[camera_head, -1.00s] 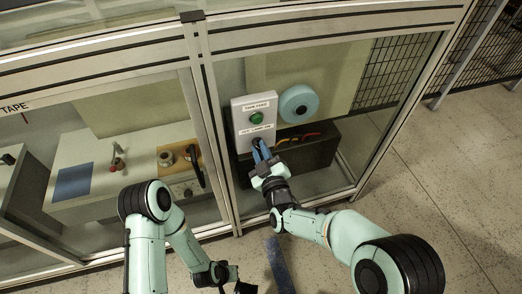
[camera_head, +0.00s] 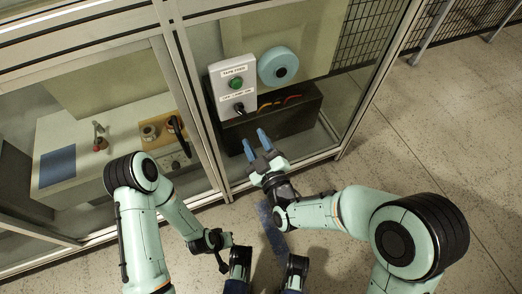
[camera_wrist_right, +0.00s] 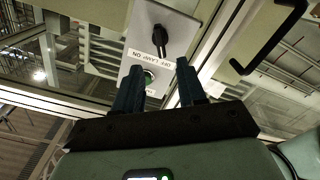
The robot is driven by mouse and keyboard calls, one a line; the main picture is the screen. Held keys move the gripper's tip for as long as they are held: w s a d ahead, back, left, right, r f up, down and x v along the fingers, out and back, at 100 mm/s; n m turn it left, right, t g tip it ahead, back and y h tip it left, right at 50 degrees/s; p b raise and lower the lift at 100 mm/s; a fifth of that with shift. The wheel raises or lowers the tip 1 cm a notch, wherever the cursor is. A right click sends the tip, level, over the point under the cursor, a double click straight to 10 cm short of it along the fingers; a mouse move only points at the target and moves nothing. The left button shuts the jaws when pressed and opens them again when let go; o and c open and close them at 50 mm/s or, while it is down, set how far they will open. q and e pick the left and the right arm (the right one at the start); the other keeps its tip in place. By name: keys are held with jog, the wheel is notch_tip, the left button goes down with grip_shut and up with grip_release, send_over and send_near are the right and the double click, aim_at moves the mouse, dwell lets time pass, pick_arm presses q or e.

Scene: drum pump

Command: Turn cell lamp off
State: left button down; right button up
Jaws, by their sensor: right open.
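A white control box (camera_head: 233,88) carries a green button (camera_head: 236,83) under a tape feed label. Below it, the black cell lamp knob (camera_head: 239,107) sits under its own label. My right gripper (camera_head: 255,139) is open and empty, below and apart from the knob. In the right wrist view the knob (camera_wrist_right: 160,40) and green button (camera_wrist_right: 149,77) appear upside down, beyond the open fingers (camera_wrist_right: 160,85). The label shows ON and OFF ends; which one the knob points to is unclear. Dark parts with blue ends at the bottom, near my left wrist (camera_head: 215,240), do not clearly show the left gripper's jaws.
A blue round reel (camera_head: 278,66) is right of the box. A dark box (camera_head: 290,108) with orange and red cables stands below it. Cell frame posts (camera_head: 190,90) flank the opening. A worktable with a blue pad (camera_head: 57,166) is behind the left panel. Floor at right is clear.

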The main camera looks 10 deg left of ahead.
pick_arm(q)
jog(key=shift+s, duration=0.15)
pick_arm(e)
jog(key=v, duration=0.3)
jog(key=shift+s+d, duration=0.2)
jog(key=shift+s, duration=0.1)
